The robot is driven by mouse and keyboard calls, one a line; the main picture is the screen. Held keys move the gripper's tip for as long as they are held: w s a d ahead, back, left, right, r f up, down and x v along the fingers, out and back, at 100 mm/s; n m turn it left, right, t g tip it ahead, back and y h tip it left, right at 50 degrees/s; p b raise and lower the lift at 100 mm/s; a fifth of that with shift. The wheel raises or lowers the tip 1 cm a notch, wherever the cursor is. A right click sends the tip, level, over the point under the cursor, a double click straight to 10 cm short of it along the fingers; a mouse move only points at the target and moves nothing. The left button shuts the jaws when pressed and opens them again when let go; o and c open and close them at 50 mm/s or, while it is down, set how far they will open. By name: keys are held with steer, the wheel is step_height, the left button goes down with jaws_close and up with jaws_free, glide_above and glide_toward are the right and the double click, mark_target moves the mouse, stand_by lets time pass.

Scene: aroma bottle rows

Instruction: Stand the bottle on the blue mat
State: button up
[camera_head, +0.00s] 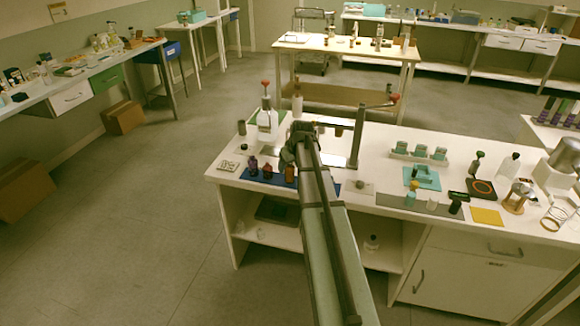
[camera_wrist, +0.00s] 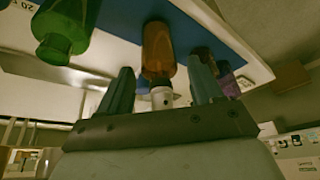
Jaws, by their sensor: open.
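The blue mat (camera_head: 278,182) lies along the front edge of the white bench. It also shows in the wrist view (camera_wrist: 205,35). An amber bottle (camera_head: 290,173) stands on it, beside a dark red bottle (camera_head: 267,171) and a purple bottle (camera_head: 253,166). A green bottle (camera_wrist: 62,30) is to the left of the fingers. In the head view my arm hides the fingertips and part of the mat.
A tall dark post (camera_head: 357,145) stands behind the mat. A large bottle with a red top (camera_head: 267,115) stands farther back. A white pad (camera_head: 230,166) lies left of the mat. A grey mat with small jars (camera_head: 425,206) lies to the right.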

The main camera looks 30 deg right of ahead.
steer(key=v, duration=1.1)
steer(key=shift+s+r, duration=0.15)
steer(key=shift+r, duration=0.15)
steer(key=s+a+f+g, duration=0.2)
steer(key=s+a+f, duration=0.35)
steer(key=f, duration=0.65)
steer(key=s+a+f+g+y, duration=0.1)
steer(key=s+a+f+g, duration=0.1)
steer(key=s+a+f, duration=0.65)
steer(key=s+a+f+g, duration=0.15)
steer(key=a+f, duration=0.25)
steer(key=f, duration=1)
steer(key=s+a+f+g, duration=0.2)
steer(key=s+f, duration=0.3)
steer(key=s, duration=0.5)
steer(key=s+a+f+g, duration=0.2)
steer(key=s+a+f, duration=0.3)
steer(key=s, duration=0.6)
steer(key=s+a+f+g+h, duration=0.1)
steer(key=s+a+f+g, duration=0.1)
steer(key=s+f, duration=0.5)
steer(key=s+a, duration=0.1)
steer(key=s, duration=0.3)
steer(key=shift+s+a, duration=0.15)
steer(key=shift+a, duration=0.25)
steer(key=shift+r, duration=0.1)
